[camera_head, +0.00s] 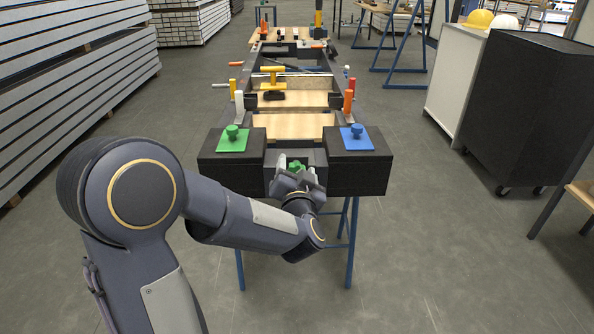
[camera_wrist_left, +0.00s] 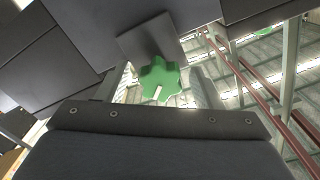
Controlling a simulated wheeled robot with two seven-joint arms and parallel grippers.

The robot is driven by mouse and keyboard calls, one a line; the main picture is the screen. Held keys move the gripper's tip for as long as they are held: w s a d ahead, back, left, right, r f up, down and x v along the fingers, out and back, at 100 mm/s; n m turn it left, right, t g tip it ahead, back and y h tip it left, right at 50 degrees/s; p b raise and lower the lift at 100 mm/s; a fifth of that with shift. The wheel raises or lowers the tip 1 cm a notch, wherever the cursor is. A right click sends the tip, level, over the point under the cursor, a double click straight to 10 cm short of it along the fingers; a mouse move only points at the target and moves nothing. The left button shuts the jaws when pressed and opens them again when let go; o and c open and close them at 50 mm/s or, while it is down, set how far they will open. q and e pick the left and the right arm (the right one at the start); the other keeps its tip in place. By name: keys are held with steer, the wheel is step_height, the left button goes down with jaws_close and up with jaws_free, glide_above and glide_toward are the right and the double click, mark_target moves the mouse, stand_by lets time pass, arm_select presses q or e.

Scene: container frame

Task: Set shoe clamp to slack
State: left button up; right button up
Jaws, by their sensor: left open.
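A small green knob (camera_head: 295,165) sits at the near end of the container frame, low between two black blocks. I take it to be the shoe clamp's knob. My left gripper (camera_head: 297,176) is open right in front of it, and its fingers partly cover it. In the left wrist view the green star-shaped knob (camera_wrist_left: 159,80) has a pale mark on its face, just beyond the gripper's dark body. Whether the fingers touch the knob I cannot tell. My right gripper is in neither view.
A green plate with a knob (camera_head: 233,138) tops the left black block, and a blue one (camera_head: 356,138) tops the right. Wooden boards and a yellow handle (camera_head: 272,77) lie behind. A black cabinet (camera_head: 515,110) stands at right.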

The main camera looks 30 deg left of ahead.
arm_select(q)
steer(key=c, duration=1)
steer(key=shift+o, duration=0.2)
